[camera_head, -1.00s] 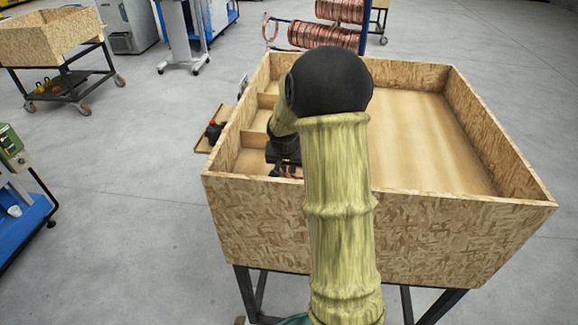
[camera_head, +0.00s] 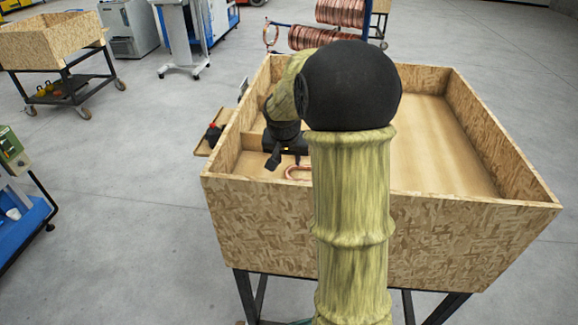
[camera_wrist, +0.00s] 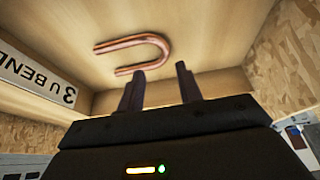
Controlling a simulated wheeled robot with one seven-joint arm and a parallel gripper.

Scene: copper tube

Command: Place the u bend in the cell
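The u bend, a copper tube bent into a U, lies flat on the wooden floor of a cell in the wrist view (camera_wrist: 150,44). In the head view my gripper (camera_head: 285,161) hangs inside the near left cell of the crate. A white label reading "3 U BEND" (camera_wrist: 37,80) is on the cell wall.
The chipboard crate (camera_head: 300,230) has high walls and dividers (camera_head: 256,142) along its left side. Its large right compartment (camera_head: 435,150) looks bare. A small ledge with dark and red items (camera_head: 213,134) sits outside its left wall.

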